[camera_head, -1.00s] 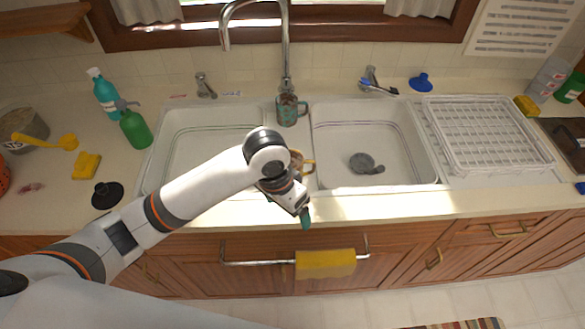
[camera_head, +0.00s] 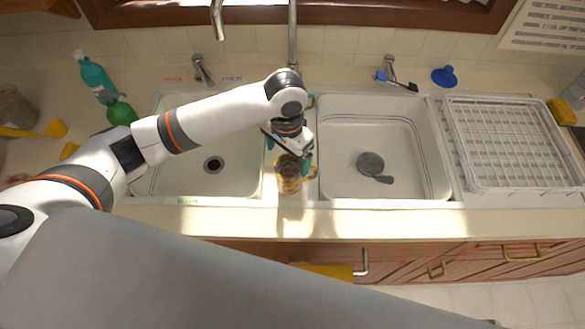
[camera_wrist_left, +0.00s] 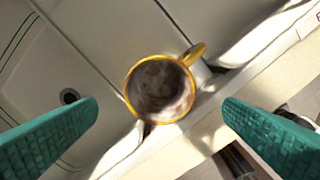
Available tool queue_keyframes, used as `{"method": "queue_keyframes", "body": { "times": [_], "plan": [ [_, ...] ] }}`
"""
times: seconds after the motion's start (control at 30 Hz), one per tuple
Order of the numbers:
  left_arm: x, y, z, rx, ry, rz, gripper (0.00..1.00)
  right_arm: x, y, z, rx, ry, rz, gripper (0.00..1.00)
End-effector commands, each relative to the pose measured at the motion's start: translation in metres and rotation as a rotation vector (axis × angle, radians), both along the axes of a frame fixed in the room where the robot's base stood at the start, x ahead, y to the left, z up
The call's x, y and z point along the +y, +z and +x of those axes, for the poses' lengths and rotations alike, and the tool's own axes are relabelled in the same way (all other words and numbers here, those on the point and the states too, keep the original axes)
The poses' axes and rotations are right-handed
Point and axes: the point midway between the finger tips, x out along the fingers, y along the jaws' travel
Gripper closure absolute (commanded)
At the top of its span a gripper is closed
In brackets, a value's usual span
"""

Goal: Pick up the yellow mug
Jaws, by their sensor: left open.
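The yellow mug (camera_head: 287,178) stands on the divider between the two sink basins, near the front rim, in the head view. It has a yellow rim and handle, and the handle points right. The left wrist view shows the mug (camera_wrist_left: 160,90) from above, with a mottled inside. My left gripper (camera_head: 292,158) is above and just behind the mug in the head view. Its teal fingers are wide apart, one on each side of the mug in the left wrist view (camera_wrist_left: 160,108), with clear gaps and nothing held. My right gripper is not in view.
The left basin (camera_head: 180,183) is empty around its drain. The right basin (camera_head: 335,130) holds a grey ladle-like utensil (camera_head: 372,165). A white dish rack (camera_head: 510,145) is at right. Another mug behind my arm is mostly hidden.

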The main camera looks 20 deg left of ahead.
Motion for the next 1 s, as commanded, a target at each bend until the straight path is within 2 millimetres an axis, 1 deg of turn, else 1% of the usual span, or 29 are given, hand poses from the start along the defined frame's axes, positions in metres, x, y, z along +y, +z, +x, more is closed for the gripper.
{"method": "queue_keyframes", "body": {
  "times": [0.03, 0.1, 0.2, 0.37, 0.53, 0.6, 0.7, 0.8, 0.97, 1.0],
  "plan": [
    [0.0, -0.008, -0.001, 0.004, 0.001, 0.002, 0.09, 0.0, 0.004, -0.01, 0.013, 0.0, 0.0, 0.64],
    [0.0, -0.018, 0.0, 0.003, 0.001, 0.001, 0.09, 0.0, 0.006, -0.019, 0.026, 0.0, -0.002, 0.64],
    [0.0, -0.03, 0.0, 0.001, -0.001, 0.0, 0.09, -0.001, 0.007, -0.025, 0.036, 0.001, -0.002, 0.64],
    [-0.001, -0.039, 0.002, 0.0, 0.0, 0.0, 0.09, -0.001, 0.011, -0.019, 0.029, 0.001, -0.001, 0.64],
    [-0.003, -0.062, 0.007, 0.002, 0.0, 0.001, 0.09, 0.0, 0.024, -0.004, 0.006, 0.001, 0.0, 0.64],
    [-0.003, -0.073, 0.008, 0.002, 0.001, 0.001, 0.09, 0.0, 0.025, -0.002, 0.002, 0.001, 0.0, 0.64],
    [-0.003, -0.083, 0.007, 0.0, -0.001, 0.001, 0.09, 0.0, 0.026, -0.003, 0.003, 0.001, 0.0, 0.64],
    [-0.003, -0.087, 0.008, -0.002, -0.002, 0.0, 0.09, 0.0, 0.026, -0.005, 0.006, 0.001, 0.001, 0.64],
    [-0.003, -0.087, 0.008, -0.002, -0.002, 0.0, 0.09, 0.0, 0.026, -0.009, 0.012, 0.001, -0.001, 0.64],
    [-0.003, -0.087, 0.008, -0.002, -0.002, 0.0, 0.14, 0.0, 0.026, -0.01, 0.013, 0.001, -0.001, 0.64]
  ]
}}
